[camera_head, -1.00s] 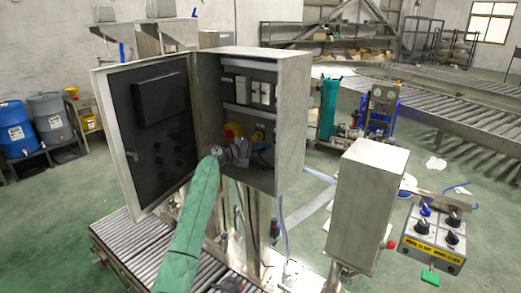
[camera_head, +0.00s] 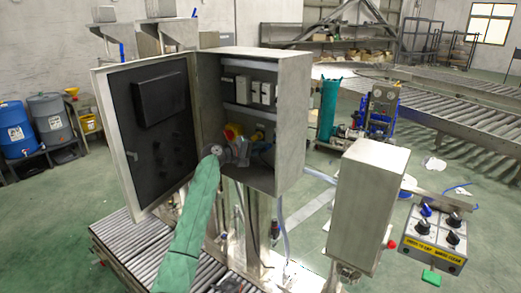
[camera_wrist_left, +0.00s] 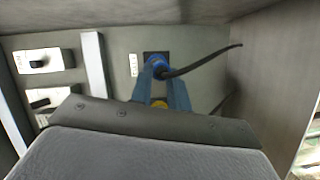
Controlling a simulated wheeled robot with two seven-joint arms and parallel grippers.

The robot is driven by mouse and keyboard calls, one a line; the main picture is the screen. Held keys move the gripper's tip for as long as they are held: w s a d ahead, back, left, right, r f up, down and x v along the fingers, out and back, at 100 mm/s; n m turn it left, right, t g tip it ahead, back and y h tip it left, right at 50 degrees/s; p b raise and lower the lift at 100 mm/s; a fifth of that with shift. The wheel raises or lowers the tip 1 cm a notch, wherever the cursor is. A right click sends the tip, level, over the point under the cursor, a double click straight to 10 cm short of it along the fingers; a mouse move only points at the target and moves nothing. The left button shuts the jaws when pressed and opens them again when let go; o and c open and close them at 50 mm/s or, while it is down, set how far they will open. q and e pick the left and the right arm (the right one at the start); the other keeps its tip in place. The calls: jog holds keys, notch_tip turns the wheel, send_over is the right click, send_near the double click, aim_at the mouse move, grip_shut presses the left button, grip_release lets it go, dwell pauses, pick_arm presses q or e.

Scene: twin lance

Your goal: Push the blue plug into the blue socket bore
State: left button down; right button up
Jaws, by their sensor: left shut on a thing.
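My left gripper (camera_head: 262,150) reaches into the open grey cabinet (camera_head: 291,110). In the left wrist view its two blue fingers (camera_wrist_left: 162,85) are shut on the blue plug (camera_wrist_left: 157,63). A black cable (camera_wrist_left: 200,63) runs from the plug to the right. A dark square socket plate (camera_wrist_left: 150,56) is on the back wall directly behind the plug. The plug covers the bore, so I cannot tell how deep it sits. A yellow round part (camera_wrist_left: 159,103) shows between the fingers. My right gripper is not in view.
The cabinet door (camera_head: 150,140) stands open on the left. Pale switch modules (camera_head: 254,92) line the cabinet's upper back wall. The cabinet's right side wall (camera_wrist_left: 270,75) is close to the fingers. A yellow and red part (camera_head: 232,132) is beside my gripper.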

pick_arm(q)
jog(key=shift+w+d, duration=0.3)
jog(key=shift+w, duration=0.05)
jog(key=shift+w+d+b, duration=0.55)
jog(key=shift+w+b, duration=0.15)
jog(key=shift+b, duration=0.1)
dwell(2.3)
jog(key=c, duration=1.1)
grip_release()
jog(key=shift+o, duration=0.2)
